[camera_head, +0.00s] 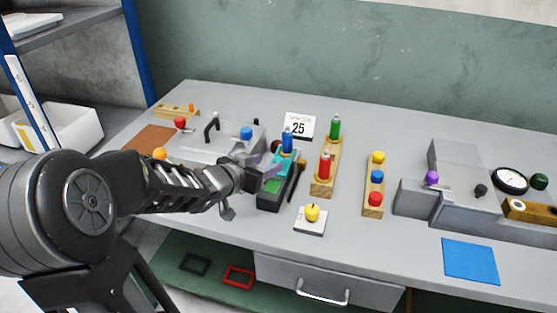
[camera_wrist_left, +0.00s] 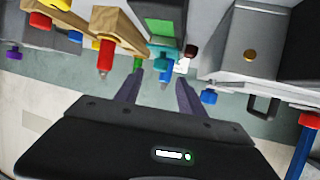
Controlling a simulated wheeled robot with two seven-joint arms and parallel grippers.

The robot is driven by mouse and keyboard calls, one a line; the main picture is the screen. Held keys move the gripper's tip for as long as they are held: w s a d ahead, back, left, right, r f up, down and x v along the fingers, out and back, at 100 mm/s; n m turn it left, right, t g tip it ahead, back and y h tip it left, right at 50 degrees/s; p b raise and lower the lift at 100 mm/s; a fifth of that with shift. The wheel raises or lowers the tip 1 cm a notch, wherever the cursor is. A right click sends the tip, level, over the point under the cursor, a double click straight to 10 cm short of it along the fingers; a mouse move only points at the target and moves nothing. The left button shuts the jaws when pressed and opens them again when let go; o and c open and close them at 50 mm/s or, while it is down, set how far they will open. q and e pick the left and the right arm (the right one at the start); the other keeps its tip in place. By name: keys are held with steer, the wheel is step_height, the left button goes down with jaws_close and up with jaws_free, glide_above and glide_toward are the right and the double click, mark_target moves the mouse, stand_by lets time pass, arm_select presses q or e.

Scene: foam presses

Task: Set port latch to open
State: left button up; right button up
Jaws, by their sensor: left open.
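My left gripper (camera_head: 258,180) is open and empty, reaching in from the left over the table beside the green and teal holder (camera_head: 270,196). In the left wrist view its two fingers (camera_wrist_left: 158,90) are spread, with the holder's bottles beyond them. A grey press (camera_head: 190,146) stands at the back left, partly behind my arm, with a black handle (camera_head: 211,127) and a blue knob (camera_head: 246,133). A second grey machine (camera_head: 462,190) stands at the right with a purple knob (camera_head: 432,177) and a black knob (camera_head: 481,190). I cannot tell which part is the port latch. My right gripper is out of view.
Wooden racks (camera_head: 327,180) with red, green, yellow and blue pieces stand mid-table. A yellow knob on a white plate (camera_head: 310,226) is near the front. A card reading 25 (camera_head: 299,125) stands at the back. A blue mat (camera_head: 470,261) lies front right; the table around it is mostly clear.

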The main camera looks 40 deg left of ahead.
mark_target(276, 160)
arm_select(q)
steer(key=b+x, duration=0.1)
steer(key=x, duration=0.6)
jaws_close()
stand_by(0.4)
stand_by(1.0)
